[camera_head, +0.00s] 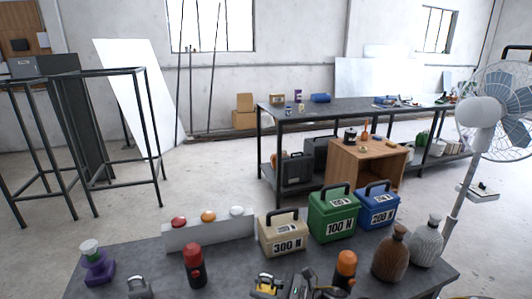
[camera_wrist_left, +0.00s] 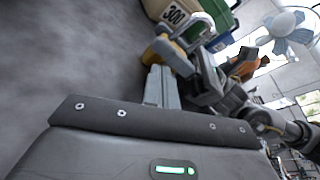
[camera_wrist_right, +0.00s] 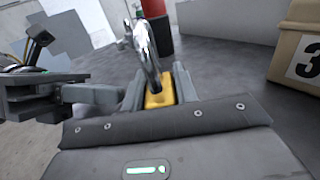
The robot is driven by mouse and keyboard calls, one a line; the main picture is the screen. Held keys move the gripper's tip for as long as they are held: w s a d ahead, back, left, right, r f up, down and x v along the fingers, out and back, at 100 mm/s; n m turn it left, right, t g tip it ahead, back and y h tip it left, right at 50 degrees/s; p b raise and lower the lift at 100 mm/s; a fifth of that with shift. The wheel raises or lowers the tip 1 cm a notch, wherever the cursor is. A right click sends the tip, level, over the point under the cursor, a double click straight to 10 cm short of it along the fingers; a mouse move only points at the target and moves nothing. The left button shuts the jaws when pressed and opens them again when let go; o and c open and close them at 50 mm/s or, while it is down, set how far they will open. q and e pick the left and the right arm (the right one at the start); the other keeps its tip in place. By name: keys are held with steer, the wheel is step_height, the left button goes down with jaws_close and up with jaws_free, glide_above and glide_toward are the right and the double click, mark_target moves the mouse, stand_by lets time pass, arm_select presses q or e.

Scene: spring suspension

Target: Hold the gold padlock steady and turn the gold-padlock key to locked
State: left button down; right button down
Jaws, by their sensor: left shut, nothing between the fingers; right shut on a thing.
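The gold padlock (camera_head: 266,291) with its silver shackle is at the bottom of the head view, near the table's front edge. My right gripper (camera_head: 292,288) is shut on it; in the right wrist view the gold body (camera_wrist_right: 160,98) sits between the fingers, with the shackle (camera_wrist_right: 147,45) rising above. My left gripper (camera_wrist_left: 161,85) is shut and empty, its tips close to the gold body (camera_wrist_left: 168,50) in the left wrist view. I cannot tell if they touch it. I cannot make out the key.
A silver padlock (camera_head: 139,288) stands left on the dark table (camera_head: 225,278), with a red-and-black bottle (camera_head: 194,266) between it and the gold one. Weights behind include a beige one (camera_head: 283,238) and a green one (camera_head: 333,217). An orange-topped bottle (camera_head: 345,266) stands close to my right gripper.

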arm_select(q)
steer(key=shift+a+r, duration=0.1)
steer(key=shift+w+a+r, duration=0.1)
steer(key=shift+a+r, duration=0.1)
steer(key=shift+s+a, duration=0.25)
steer(key=shift+s, duration=0.75)
steer(key=shift+s+a, duration=0.3)
steer(key=shift+s, duration=0.65)
steer(key=shift+s+a, duration=0.25)
steer(key=shift+s, duration=0.75)
arm_select(e)
steer(key=c, duration=1)
jaws_free()
steer(key=shift+d, duration=0.1)
